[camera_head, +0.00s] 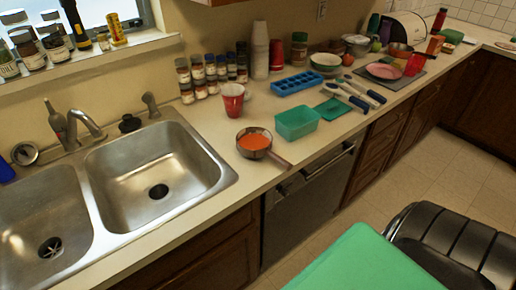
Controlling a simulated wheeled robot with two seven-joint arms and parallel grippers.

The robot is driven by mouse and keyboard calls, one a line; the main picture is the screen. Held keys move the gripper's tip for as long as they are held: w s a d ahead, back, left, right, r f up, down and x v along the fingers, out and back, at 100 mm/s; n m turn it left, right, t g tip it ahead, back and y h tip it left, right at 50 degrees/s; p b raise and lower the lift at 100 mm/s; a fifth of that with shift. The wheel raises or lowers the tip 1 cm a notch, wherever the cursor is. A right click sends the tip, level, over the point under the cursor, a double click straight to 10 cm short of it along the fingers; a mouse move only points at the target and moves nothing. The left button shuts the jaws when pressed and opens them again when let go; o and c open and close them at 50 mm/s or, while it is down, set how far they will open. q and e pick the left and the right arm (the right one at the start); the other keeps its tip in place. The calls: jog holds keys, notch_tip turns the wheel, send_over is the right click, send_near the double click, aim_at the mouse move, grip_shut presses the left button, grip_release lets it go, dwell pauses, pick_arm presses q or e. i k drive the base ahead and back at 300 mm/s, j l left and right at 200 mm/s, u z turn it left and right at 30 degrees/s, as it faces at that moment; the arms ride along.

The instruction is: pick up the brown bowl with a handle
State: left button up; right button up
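The brown bowl with a handle (254,147) stands upright on the counter, just right of the sink and near the front edge. Its inside is orange-red. Its short brown handle (280,161) points right and toward the front edge, over the dishwasher side. Nothing covers the bowl. Neither of my grippers shows in the head view, so I cannot see where they are relative to the bowl.
A red cup (232,100) stands behind the bowl, and a teal container (297,123) stands to its right. The double sink (155,180) is to the left. A blue ice tray (296,83) and spice jars (211,72) stand behind.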

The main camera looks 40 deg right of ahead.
aim_at(254, 143)
jog(key=z, duration=1.5)
